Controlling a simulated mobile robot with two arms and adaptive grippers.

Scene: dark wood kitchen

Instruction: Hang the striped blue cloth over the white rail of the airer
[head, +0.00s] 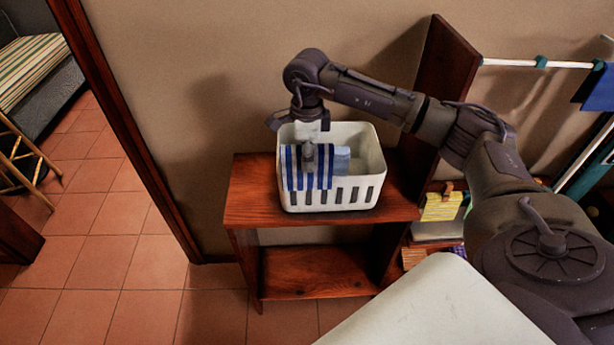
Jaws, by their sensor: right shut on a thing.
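The striped blue cloth (323,179), blue and white, hangs partly over the front rim of a white basket (366,189). My right gripper (308,160) reaches down over the basket and is shut on the cloth. The fingers partly cover the cloth's upper part. The white rail (510,62) of the airer shows at the upper right. A dark blue cloth (598,90) hangs at its right end. My left gripper is not in view.
The basket stands on a reddish wood shelf unit (246,199) with a tall dark side panel (446,62). A yellow striped cloth (443,205) lies low to its right. A doorway edge (130,130) and open tiled floor (90,262) are at the left.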

